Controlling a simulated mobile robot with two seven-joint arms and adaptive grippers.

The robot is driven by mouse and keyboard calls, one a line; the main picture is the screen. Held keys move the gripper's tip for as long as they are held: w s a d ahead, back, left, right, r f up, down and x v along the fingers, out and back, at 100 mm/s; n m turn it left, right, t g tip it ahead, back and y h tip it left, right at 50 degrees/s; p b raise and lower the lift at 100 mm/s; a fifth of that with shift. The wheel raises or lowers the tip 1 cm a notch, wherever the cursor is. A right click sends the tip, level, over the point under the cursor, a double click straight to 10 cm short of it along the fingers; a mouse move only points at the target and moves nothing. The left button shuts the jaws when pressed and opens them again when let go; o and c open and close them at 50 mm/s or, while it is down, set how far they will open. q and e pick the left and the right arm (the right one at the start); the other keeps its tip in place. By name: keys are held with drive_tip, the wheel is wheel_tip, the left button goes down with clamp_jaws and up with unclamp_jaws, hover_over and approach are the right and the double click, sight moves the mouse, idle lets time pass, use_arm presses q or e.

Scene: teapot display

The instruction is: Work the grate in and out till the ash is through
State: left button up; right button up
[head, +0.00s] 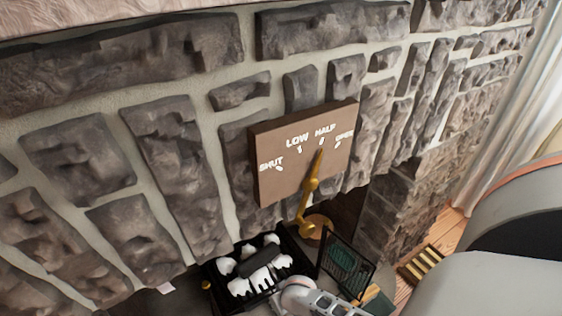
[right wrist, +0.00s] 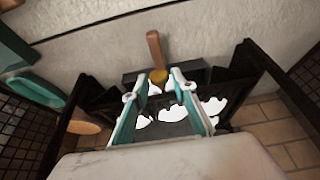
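The grate is a dark basket (head: 215,270) at the foot of the stone fireplace in the head view, with white ash-like lumps (head: 240,287) and a dark block in it. In the right wrist view the white lumps (right wrist: 172,114) lie behind and between my fingers. A wooden handle (right wrist: 154,48) with a brass collar stands at the grate's far side. My right gripper (right wrist: 156,82) is open, its teal fingers apart, with the brass collar seen between the tips; contact cannot be told. In the head view my arm partly covers the basket's near side. My left gripper is not in view.
A brown plate (head: 275,190) marked SHUT, LOW, HALF and OPEN is on the stones; its brass lever (head: 312,185) points near HALF. A black mesh screen (head: 345,262) stands right of the basket. A slatted wooden piece (head: 426,262) lies on the floor farther right.

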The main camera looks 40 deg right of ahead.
drive_tip(key=shift+o, duration=0.2)
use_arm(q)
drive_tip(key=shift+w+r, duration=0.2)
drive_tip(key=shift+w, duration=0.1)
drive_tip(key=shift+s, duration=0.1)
use_arm(e)
drive_tip(key=v, duration=1.2)
